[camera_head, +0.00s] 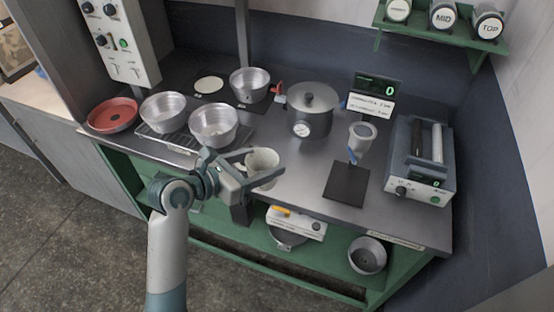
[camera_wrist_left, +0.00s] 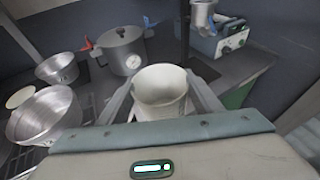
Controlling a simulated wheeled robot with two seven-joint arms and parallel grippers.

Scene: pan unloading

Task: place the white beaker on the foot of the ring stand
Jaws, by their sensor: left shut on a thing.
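The white beaker (camera_head: 263,160) is held in my left gripper (camera_head: 258,168) above the front part of the counter. The left wrist view shows the beaker (camera_wrist_left: 160,88) upright with its open rim up, between the two fingers (camera_wrist_left: 160,104). The black square plate (camera_head: 346,186), apparently the ring stand's foot, lies to the right of the beaker, and its top looks bare. A pale funnel-like cup (camera_head: 362,133) with a blue part is above and behind the plate. A dark upright rod (camera_wrist_left: 185,28) shows in the left wrist view. My right gripper is not visible.
A lidded pot (camera_head: 312,112) with a dial stands behind the beaker. Metal pans (camera_head: 214,124) and a red dish (camera_head: 113,115) are at the left. A roller device (camera_head: 420,165) stands right of the plate. A lower green shelf (camera_head: 345,283) holds a bowl (camera_head: 367,255).

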